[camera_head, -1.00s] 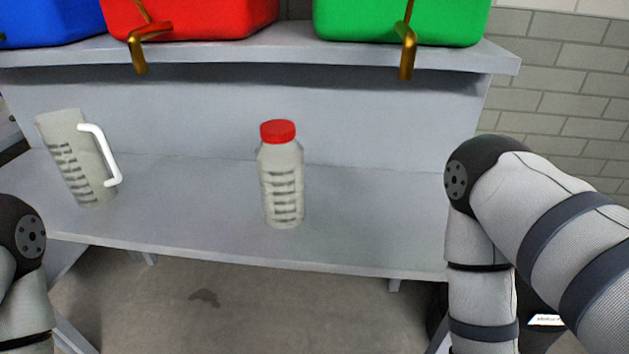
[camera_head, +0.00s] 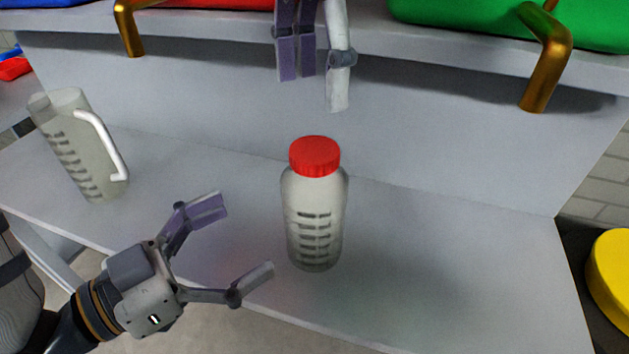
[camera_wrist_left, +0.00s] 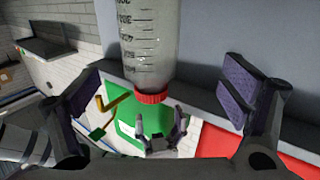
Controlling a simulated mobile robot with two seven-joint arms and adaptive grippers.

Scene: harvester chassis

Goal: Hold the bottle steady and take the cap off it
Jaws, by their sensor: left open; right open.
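The bottle (camera_head: 315,225) stands upright on the grey shelf, a clear container with dark markings. Its red cap (camera_head: 315,157) is on top. In the left wrist view the bottle (camera_wrist_left: 150,45) appears upside down, cap (camera_wrist_left: 151,97) downward, beyond and between my left fingers. My left gripper (camera_head: 236,243) is open and empty, left of the bottle and apart from it, fingers pointing towards it. My right gripper (camera_head: 315,85) is open and empty above the cap, fingers pointing down, with a gap to it. The right gripper also shows in the left wrist view (camera_wrist_left: 161,125).
A measuring jug (camera_head: 80,150) with a white handle stands on the shelf (camera_head: 460,250) at left. Red and green bins (camera_head: 480,20) with brass taps (camera_head: 545,70) sit on the upper ledge. A yellow object (camera_head: 610,275) is at far right. Shelf right of the bottle is clear.

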